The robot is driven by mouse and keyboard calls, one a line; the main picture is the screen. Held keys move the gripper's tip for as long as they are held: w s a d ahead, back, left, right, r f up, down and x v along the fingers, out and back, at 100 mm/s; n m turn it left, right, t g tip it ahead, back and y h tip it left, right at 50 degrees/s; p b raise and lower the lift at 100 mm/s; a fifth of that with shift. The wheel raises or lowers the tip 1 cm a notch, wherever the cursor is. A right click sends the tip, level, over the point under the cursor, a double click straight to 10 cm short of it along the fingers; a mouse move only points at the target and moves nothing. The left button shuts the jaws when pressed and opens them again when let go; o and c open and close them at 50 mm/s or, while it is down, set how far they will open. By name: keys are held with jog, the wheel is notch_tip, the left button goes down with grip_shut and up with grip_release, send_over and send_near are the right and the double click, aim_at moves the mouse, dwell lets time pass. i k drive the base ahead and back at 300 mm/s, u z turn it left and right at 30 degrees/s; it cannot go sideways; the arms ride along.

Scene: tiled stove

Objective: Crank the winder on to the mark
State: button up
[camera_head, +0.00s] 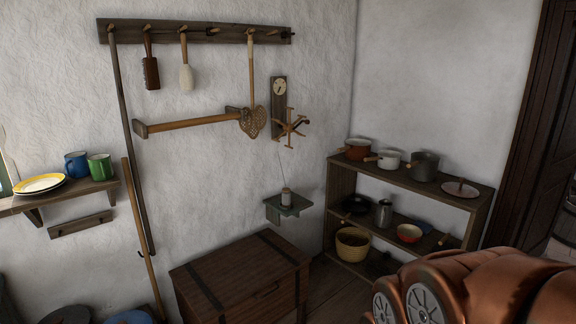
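The winder (290,129) is a small wooden reel with several spoked arms and pegs, mounted on a dark upright board (275,118) on the back wall. A pale round dial (280,87) with a dark pointer sits at the top of the board. The dial's marks are too small to read. A thin thread runs down from the winder to a spool (286,197) on a small green wall shelf (273,212). The winder's crank handle cannot be told apart from its arms. My gripper is not in view; a copper-coloured part of my arm fills the lower right corner.
A dark wooden chest (240,280) stands on the floor below the green shelf. A shelf unit (455,196) with pots stands to the right. A wall rail (200,32), carpet beater (253,122) and wooden bar (190,122) are left of the winder. Air before the winder looks clear.

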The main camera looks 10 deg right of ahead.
aim_at(289, 127)
jog(key=z, duration=0.5)
jog(key=i, duration=1.65)
jog(key=u, duration=0.45)
jog(key=i, duration=1)
jog(key=u, duration=0.6)
